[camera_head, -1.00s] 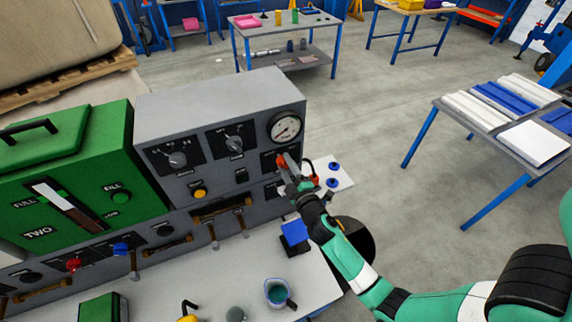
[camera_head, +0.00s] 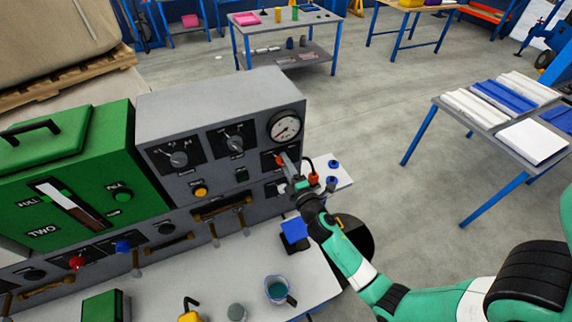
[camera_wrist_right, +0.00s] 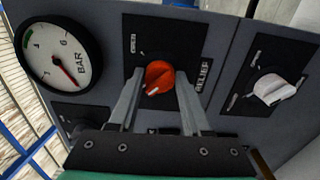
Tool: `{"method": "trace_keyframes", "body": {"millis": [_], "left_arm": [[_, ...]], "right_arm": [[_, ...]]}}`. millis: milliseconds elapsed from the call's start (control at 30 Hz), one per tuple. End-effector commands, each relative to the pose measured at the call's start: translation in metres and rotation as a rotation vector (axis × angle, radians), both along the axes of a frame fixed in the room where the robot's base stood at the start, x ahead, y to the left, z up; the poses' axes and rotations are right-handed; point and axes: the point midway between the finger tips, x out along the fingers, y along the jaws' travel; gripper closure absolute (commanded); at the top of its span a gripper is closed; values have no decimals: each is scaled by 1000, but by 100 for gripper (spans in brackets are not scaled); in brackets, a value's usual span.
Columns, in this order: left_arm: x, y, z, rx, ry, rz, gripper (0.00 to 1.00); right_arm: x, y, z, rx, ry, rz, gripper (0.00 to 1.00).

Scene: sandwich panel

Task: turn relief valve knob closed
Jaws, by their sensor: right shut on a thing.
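The relief valve knob (camera_wrist_right: 159,75) is orange-red, on a black plate marked RELIEF on the grey panel. Its white pointer mark is toward the lower left in the right wrist view. My right gripper (camera_wrist_right: 158,88) has one finger on each side of the knob and is shut on it. In the head view the knob (camera_head: 280,160) is mostly hidden by my right gripper (camera_head: 284,164), at the panel's right end. My left gripper is not in view.
A pressure gauge (camera_wrist_right: 57,54) marked BAR is beside the knob's plate. A white knob (camera_wrist_right: 274,88) is on the other side. A green box (camera_head: 70,180) adjoins the panel (camera_head: 215,105).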

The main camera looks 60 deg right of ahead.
Motion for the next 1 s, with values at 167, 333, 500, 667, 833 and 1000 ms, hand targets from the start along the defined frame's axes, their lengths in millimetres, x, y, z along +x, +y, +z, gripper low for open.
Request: {"method": "trace_keyframes", "body": {"millis": [167, 333, 500, 667, 833, 1000], "left_arm": [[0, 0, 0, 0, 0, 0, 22], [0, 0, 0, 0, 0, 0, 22], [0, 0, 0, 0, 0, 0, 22], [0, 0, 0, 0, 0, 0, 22], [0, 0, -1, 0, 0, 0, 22], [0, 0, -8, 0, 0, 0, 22]], "right_arm": [[0, 0, 0, -2, 1, 0, 50], [0, 0, 0, -1, 1, 0, 22], [0, 0, 0, 0, 0, 0, 22], [-3, 2, -1, 1, 1, 0, 22], [-22, 20, -1, 1, 1, 2, 22], [-53, 48, -3, 2, 1, 3, 22]]}}
